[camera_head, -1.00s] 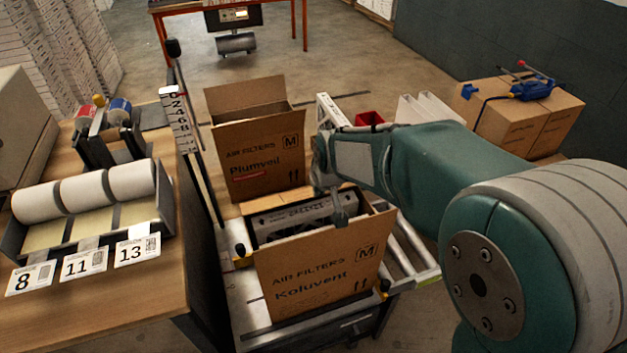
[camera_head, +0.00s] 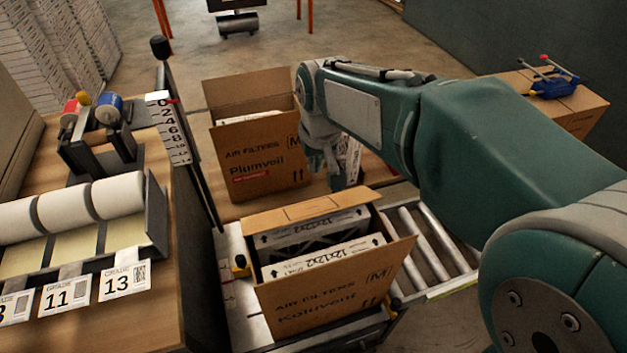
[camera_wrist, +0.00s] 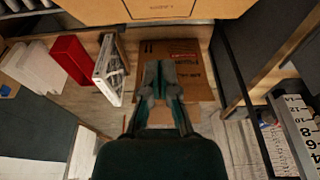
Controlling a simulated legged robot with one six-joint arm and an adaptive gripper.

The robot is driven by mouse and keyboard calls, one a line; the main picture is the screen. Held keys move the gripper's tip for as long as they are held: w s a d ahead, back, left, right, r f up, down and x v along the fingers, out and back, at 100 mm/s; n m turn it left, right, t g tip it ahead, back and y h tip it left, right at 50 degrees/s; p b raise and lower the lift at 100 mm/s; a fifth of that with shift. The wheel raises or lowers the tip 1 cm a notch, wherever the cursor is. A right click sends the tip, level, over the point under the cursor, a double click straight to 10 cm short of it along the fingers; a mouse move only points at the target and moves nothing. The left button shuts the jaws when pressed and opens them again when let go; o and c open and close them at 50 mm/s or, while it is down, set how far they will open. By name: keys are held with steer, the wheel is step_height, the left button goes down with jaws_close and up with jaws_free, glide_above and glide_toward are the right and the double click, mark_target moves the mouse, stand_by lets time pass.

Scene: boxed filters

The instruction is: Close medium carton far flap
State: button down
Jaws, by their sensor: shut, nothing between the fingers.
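The medium carton, marked "Koluvent" and M (camera_head: 325,290), stands open on the roller stand in the head view, with white-edged filters (camera_head: 320,255) inside. Its far flap (camera_head: 308,208) is up at the back edge, leaning outward. My gripper (camera_head: 335,172) is beyond that flap, between this carton and the "Plumveil" carton (camera_head: 262,165), fingers pointing down. In the wrist view its fingers (camera_wrist: 160,70) are together and empty, in front of a brown carton face (camera_wrist: 180,60). Cardboard (camera_wrist: 200,8) spans the top of that view. Whether the fingers touch the flap cannot be told.
A bench with label rolls (camera_head: 70,208) and a height gauge (camera_head: 170,125) stand left. The Plumveil carton is open behind. Another filter (camera_head: 350,155) stands beside it. Rollers (camera_head: 430,240) lie right. A red bin (camera_wrist: 70,58) shows in the wrist view.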

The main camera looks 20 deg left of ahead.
glide_above(317, 213)
step_height(317, 213, down, 4)
steer(key=f, duration=0.2)
steer(key=w+a+f, duration=0.1)
steer(key=f, duration=0.2)
steer(key=shift+w+a+f, duration=0.15)
steer(key=shift+a, duration=0.05)
steer(key=f, duration=0.1)
steer(key=s+d+f, duration=0.1)
steer(key=shift+s+f, duration=0.2)
steer(key=shift+f, duration=0.15)
steer(key=shift+s+d+f, duration=0.15)
steer(key=shift+d+f, duration=0.05)
steer(key=shift+d, duration=0.3)
steer(key=shift+a, duration=0.1)
